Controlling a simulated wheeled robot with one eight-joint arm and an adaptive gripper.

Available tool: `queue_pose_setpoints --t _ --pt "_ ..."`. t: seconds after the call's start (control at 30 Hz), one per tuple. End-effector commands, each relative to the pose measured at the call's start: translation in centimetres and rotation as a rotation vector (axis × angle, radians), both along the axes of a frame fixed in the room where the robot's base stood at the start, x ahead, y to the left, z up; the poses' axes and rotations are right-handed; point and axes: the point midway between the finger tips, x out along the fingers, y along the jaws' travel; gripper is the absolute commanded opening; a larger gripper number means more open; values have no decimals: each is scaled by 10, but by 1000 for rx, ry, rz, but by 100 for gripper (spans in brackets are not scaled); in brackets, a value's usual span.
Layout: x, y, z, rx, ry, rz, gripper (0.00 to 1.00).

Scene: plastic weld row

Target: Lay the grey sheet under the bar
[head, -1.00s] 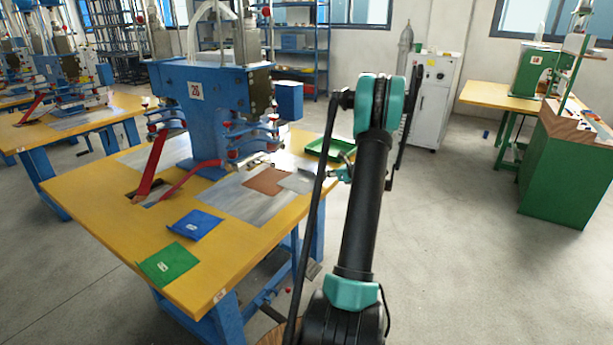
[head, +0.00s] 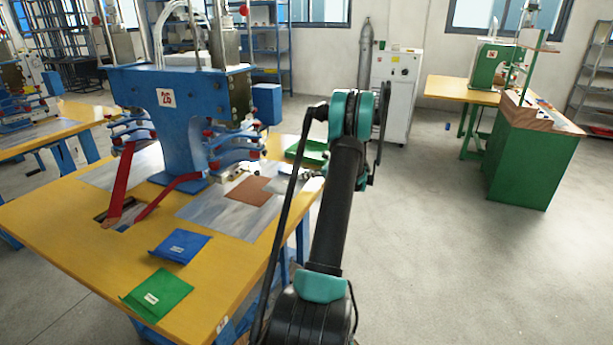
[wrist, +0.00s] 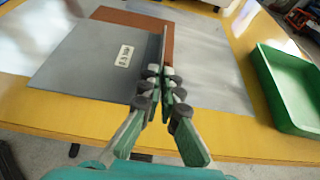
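The grey sheet (wrist: 95,55), with a white label, fills the left of the wrist view and overlaps part of the brown sheet (wrist: 120,17). My gripper (wrist: 166,75) is shut on the sheet's upright edge. In the head view the grey sheet (head: 284,184) shows just right of the brown sheet (head: 253,190), and my arm hides the gripper. Whether the sheet touches the surface below I cannot tell. The bar (head: 232,168) appears low at the front of the blue press (head: 180,120), behind the brown sheet; its underside is hard to see.
A green tray (wrist: 290,88) stands right of my gripper. A blue sheet (head: 180,246) and a green sheet (head: 157,295) lie on the yellow table (head: 75,225) near its front. Red levers (head: 120,185) project from the press. Open floor lies to the right.

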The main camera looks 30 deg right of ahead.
Motion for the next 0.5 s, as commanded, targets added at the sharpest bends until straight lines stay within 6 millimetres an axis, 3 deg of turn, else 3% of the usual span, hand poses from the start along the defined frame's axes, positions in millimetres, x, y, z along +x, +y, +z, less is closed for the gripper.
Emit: queue_pose_setpoints --t 0.5 --pt "32 26 -24 0 0 0 0"
